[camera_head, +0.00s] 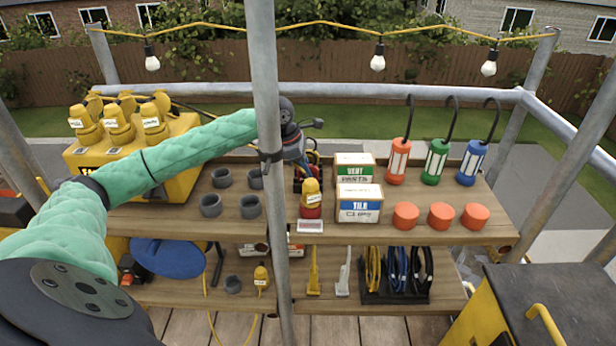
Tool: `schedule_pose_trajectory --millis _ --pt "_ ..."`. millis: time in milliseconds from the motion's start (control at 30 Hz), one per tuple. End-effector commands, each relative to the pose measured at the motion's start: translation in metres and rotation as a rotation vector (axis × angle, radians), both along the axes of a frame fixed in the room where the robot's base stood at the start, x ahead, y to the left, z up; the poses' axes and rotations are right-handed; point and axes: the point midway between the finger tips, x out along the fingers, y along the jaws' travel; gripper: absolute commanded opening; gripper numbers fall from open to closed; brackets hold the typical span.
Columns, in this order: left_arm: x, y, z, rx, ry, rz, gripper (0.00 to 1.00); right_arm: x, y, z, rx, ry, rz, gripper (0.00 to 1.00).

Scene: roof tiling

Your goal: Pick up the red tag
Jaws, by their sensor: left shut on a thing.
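A small flat red-edged tag with a pale face (310,226) lies at the front edge of the upper shelf, just right of the pole. A yellow piece with a white label and a red lower part (311,198) is right behind it. My left gripper (310,172) reaches over the shelf from the left, partly hidden by the pole. Its jaws are directly above the yellow-and-red piece and look shut on its top, though the contact is small and hard to see. The red-edged tag is apart from the jaws. My right gripper is not in view.
A grey upright pole (268,120) stands before the shelf (440,235). Boxes (359,203), orange caps (441,216) and hooked lamps (437,160) fill the right. Grey cups (211,205) and a yellow case (185,128) stand left. Cables (397,272) hang below.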

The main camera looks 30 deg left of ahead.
Motion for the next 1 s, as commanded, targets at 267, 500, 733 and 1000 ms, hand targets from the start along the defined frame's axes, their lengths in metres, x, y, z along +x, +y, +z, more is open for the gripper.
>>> schedule_pose_trajectory --millis 267,500,733,1000 --pt "0.000 0.000 0.004 0.000 -0.001 0.000 0.00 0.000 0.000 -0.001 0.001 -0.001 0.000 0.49" --pt "0.001 0.000 0.039 0.000 -0.004 0.000 0.00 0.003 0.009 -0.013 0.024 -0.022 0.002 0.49" --pt "0.000 0.000 0.078 0.000 -0.004 0.000 0.00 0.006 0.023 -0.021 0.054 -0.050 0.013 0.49" --pt "0.000 0.000 0.099 0.000 -0.002 -0.001 0.00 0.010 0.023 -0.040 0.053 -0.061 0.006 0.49"
